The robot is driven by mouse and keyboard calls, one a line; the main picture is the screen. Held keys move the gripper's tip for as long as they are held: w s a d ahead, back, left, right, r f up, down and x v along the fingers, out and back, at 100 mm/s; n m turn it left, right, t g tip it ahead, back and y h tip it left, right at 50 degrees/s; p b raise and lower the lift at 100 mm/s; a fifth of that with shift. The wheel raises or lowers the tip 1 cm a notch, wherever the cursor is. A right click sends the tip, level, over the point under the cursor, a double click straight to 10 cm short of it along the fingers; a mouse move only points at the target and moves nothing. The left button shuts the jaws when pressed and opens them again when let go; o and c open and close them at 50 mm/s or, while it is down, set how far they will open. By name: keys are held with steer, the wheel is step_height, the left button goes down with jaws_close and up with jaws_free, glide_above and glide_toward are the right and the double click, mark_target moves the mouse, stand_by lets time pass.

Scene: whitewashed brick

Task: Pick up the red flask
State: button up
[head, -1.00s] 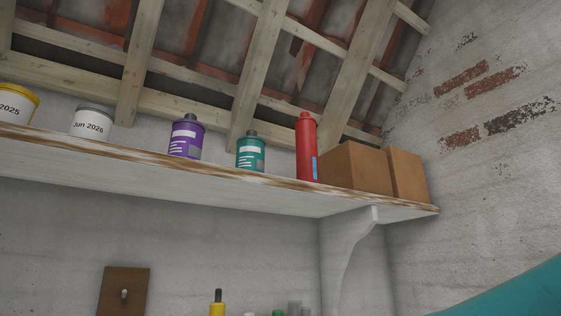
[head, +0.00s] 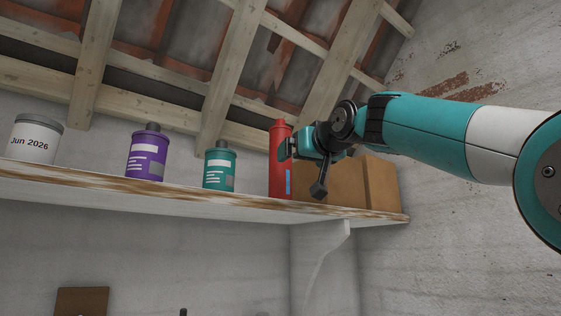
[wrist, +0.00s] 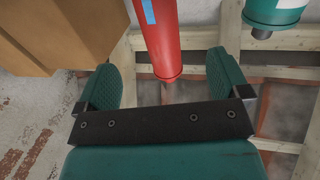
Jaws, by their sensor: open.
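The red flask (head: 280,165) is a tall red cylinder with a narrower top and a blue label strip. It stands upright on the shelf (head: 100,188). My gripper (head: 289,147) is at the flask's right side in the head view, near its upper half. In the wrist view the red flask (wrist: 160,35) runs between the two green finger pads of my gripper (wrist: 164,85). The jaws are open. Gaps show on both sides of the flask there, and I cannot tell how deep it sits between the pads.
A teal flask (head: 219,168), a purple flask (head: 147,155) and a white tub (head: 34,140) stand to the left. Roof beams (head: 235,70) slope above the shelf, and a bracket (head: 325,260) is below.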

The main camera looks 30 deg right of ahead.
mark_target(285, 167)
steer(key=w+p, duration=0.1)
steer(key=w, duration=0.1)
steer(key=w+d+p, duration=0.1)
steer(key=w, duration=0.2)
steer(key=w+p, duration=0.1)
steer(key=w, duration=0.2)
steer(key=shift+d+r, duration=0.1)
steer(key=shift+d, duration=0.1)
steer(key=w+p, duration=0.2)
steer(key=w+d+p, duration=0.1)
steer(key=w+p, duration=0.1)
steer(key=shift+r, duration=0.15)
steer(key=shift+w+d+f, duration=0.15)
steer(key=shift+w+f, duration=0.05)
steer(key=shift+w, duration=0.35)
steer(key=c, duration=1)
steer(key=shift+s+r, duration=0.1)
steer(key=c, duration=0.3)
